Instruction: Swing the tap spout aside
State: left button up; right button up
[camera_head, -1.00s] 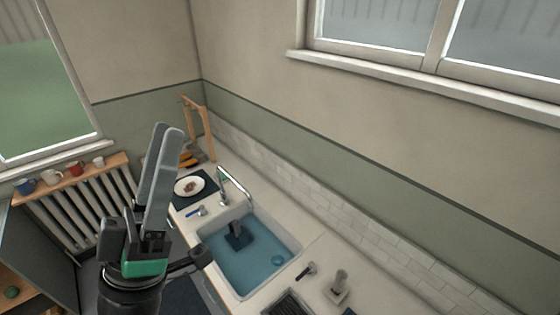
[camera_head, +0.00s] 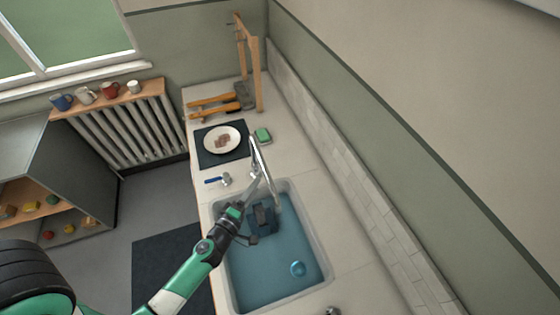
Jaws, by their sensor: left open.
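The silver tap (camera_head: 262,160) stands at the far end of the sink (camera_head: 323,268). Its curved spout reaches over the blue water in the basin. My left gripper (camera_head: 254,186) is open, its fingers pointing up beside the spout at the sink's far left corner. The fingers overlap the lower part of the tap in the picture, and I cannot tell whether they touch it. My right gripper is not in view.
A dark object (camera_head: 263,220) and a blue round item (camera_head: 297,268) are in the sink. Beyond the tap are a plate (camera_head: 221,140) on a dark mat, a green sponge (camera_head: 263,135) and a wooden rack (camera_head: 257,75). A blue-handled item (camera_head: 218,180) lies left of the tap.

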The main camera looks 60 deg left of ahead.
aim_at(265, 171)
pick_arm(q)
jog(key=shift+g, duration=0.3)
jog(key=x, duration=0.3)
jog(key=f+b+x, duration=0.1)
jog(key=x, duration=0.3)
jog(key=s+a+x, duration=0.1)
jog(key=x, duration=0.2)
jog(key=shift+w+a+f, duration=0.15)
jog(key=shift+w+f, duration=0.1)
jog(key=shift+f, duration=0.05)
jog(key=shift+c, duration=0.2)
grip_shut()
dwell(0.7)
